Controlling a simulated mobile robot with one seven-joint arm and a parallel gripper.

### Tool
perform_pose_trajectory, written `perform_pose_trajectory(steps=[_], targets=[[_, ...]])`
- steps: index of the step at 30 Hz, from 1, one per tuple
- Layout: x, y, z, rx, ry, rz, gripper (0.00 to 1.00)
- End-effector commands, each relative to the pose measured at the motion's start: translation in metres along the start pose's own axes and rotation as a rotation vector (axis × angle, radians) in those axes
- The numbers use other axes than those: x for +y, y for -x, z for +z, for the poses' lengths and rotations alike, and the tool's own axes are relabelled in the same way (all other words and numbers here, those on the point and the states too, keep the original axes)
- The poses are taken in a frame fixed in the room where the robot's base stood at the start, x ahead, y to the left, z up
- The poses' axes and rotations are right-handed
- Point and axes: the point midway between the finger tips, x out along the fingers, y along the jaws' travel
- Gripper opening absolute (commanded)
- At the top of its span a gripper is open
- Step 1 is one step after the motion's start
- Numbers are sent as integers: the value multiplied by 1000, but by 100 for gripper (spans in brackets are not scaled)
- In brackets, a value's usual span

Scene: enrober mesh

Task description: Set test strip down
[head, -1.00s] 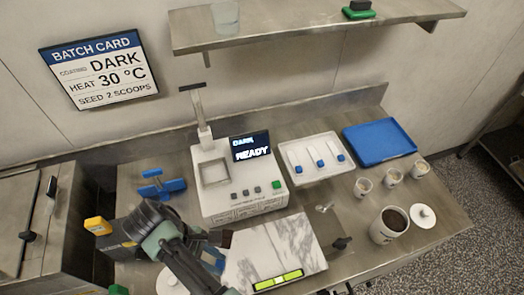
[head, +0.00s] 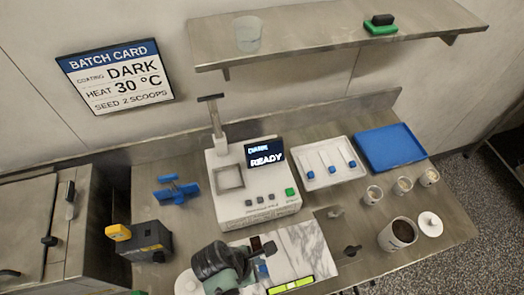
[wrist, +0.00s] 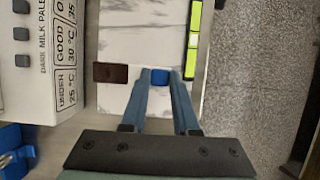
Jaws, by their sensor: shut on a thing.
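The test strip has a blue grip tab (wrist: 160,78) and a dark brown coated end (wrist: 111,73). My gripper (wrist: 160,74), with blue fingers, is shut on the tab. In the head view, the strip's brown end (head: 257,243) shows over the marble slab (head: 305,245), pointing toward the machine. I cannot tell whether the strip touches the slab or is just above it. My arm hides part of the slab's left side in the head view.
A white machine (head: 250,205) reading READY stands behind the slab. A yellow-green level (head: 290,285) lies along the slab's front edge. A white tray (head: 312,183) with blue-tabbed strips, a blue tray (head: 390,155), cups and a brown-filled pot (head: 397,236) stand to the right.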

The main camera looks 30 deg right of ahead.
Motion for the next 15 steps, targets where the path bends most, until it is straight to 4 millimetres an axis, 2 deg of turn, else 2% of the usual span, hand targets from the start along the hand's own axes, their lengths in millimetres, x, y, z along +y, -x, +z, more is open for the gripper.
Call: perform_pose_trajectory(steps=[9,15], targets=[[0,-33,-14,0,1,-2,0],[0,-40,-17,1,-1,0,0]])
